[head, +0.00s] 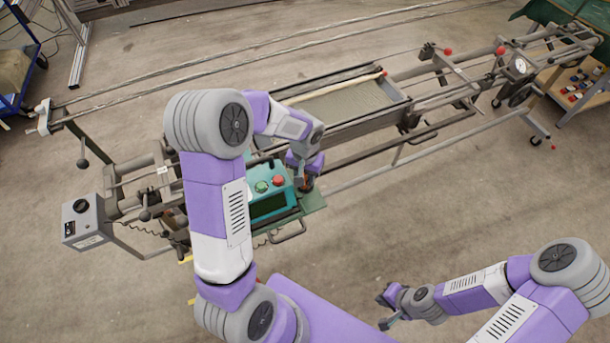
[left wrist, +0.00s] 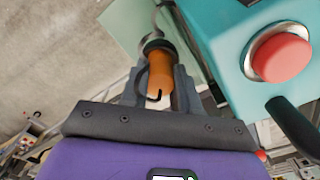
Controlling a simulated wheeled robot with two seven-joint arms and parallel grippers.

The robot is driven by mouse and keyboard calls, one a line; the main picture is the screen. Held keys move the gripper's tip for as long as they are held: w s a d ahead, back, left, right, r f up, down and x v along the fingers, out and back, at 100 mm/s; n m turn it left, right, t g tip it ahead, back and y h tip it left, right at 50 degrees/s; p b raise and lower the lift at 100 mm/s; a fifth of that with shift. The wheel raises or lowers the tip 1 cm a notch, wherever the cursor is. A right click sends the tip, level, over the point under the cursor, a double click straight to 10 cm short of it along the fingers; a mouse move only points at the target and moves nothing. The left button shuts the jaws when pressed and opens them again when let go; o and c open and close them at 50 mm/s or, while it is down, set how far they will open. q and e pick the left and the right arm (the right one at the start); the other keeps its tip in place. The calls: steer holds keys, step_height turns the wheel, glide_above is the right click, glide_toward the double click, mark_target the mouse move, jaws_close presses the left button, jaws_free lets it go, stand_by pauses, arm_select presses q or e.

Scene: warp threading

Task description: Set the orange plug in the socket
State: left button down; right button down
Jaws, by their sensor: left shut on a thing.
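The orange plug (left wrist: 158,66) shows in the left wrist view, between the fingers of my left gripper (left wrist: 157,88), with a dark ring and cable at its far end. My left gripper is shut on it, beside the teal control box (left wrist: 226,38). In the head view my left gripper (head: 305,176) is at the right side of the teal box (head: 268,203), and only a bit of orange shows there. I cannot make out the socket. My right gripper (head: 385,312) hangs over the floor at the lower right, away from the machine; its jaws are too small to judge.
The teal box has a red button (head: 278,181) and a green button (head: 262,187). It sits on a green plate (head: 313,201) at the long metal warping frame (head: 430,102). A grey box (head: 85,222) is at the frame's left end. The floor in front is clear.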

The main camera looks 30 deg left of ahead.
stand_by(0.4)
arm_select(q)
steer(key=c, duration=0.8)
jaws_free()
steer(key=shift+o, duration=0.2)
steer(key=shift+r+p, duration=0.65)
steer(key=shift+r, duration=3.15)
steer(key=shift+r, duration=0.1)
